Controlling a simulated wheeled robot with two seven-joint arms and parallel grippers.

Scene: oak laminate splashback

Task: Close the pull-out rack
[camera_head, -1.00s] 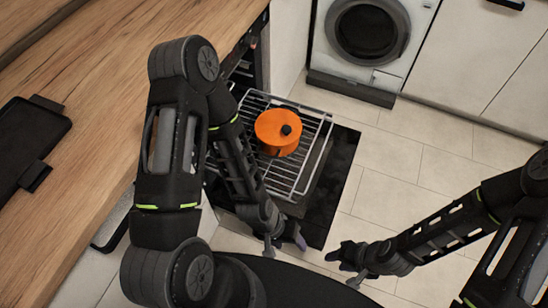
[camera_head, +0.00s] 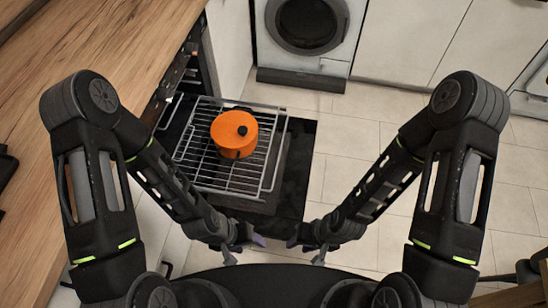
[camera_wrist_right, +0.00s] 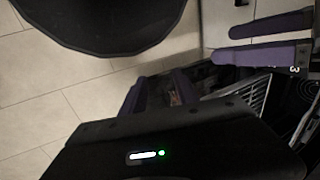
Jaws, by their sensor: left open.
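The pull-out rack (camera_head: 213,178) is a silver wire rack, drawn out of the oven (camera_head: 170,85) at the left, above a dark open door panel (camera_head: 297,165). An orange lidded pot (camera_head: 233,140) with a black knob stands on it. My left gripper (camera_head: 244,250) is open and empty, just beyond the rack's near end. My right gripper (camera_head: 306,250) faces it from the right, near the door panel's near corner, apart from the rack. In the right wrist view its purple fingers (camera_wrist_right: 160,92) look spread, with nothing seen between them; the left gripper's fingers (camera_wrist_right: 265,40) also show.
A wooden worktop (camera_head: 105,50) runs along the left. A washing machine (camera_head: 305,35) and white cabinets (camera_head: 410,45) stand at the back. Tiled floor (camera_head: 350,135) is clear right of the rack. My dark round base fills the near edge.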

